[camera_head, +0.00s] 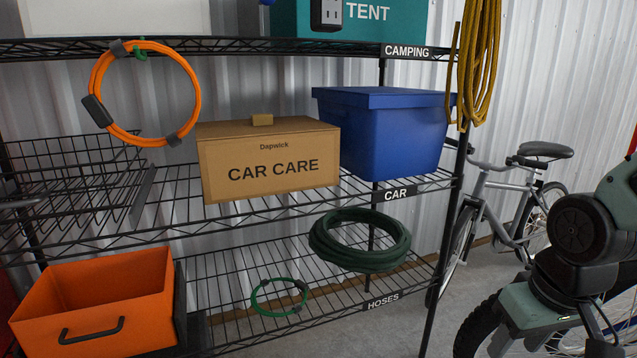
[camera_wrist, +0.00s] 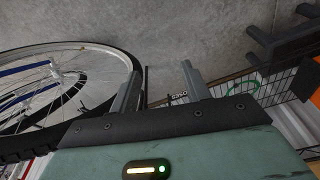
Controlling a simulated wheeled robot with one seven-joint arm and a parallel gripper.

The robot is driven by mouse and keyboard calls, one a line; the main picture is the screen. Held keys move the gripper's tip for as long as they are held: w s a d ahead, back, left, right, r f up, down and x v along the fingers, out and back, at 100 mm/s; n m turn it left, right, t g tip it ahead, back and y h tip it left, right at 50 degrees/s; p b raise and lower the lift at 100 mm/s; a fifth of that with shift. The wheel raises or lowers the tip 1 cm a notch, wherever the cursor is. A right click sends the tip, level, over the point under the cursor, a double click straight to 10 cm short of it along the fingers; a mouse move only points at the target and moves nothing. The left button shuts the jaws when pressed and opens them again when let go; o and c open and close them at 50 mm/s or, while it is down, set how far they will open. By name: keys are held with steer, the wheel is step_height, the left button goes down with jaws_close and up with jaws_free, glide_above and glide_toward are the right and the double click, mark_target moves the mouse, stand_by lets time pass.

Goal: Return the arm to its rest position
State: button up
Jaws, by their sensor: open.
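My gripper (camera_wrist: 163,82) shows in the wrist view with its two grey fingers spread apart and nothing between them. Concrete floor and a low shelf edge lie beyond the fingertips. In the head view my arm is folded at the right edge, in front of the bicycles. The fingers cannot be made out clearly there.
A wire shelf holds a cardboard car care box (camera_head: 270,163), a blue bin (camera_head: 390,135), a dark green hose (camera_head: 360,240), a green ring (camera_head: 280,297) and an orange bin (camera_head: 95,305). An orange cable (camera_head: 194,95) hangs at left. A grey bicycle (camera_head: 505,215) stands behind my arm.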

steer(key=s+a+r+n+g, duration=0.2)
steer(key=s+a+n, duration=0.4)
steer(key=s+a, duration=0.65)
step_height(320, 180, up, 33)
steer(key=a+p, duration=0.1)
steer(key=p, duration=3.2)
steer(key=shift+w+r+p, duration=0.2)
steer(key=shift+w+p, duration=0.15)
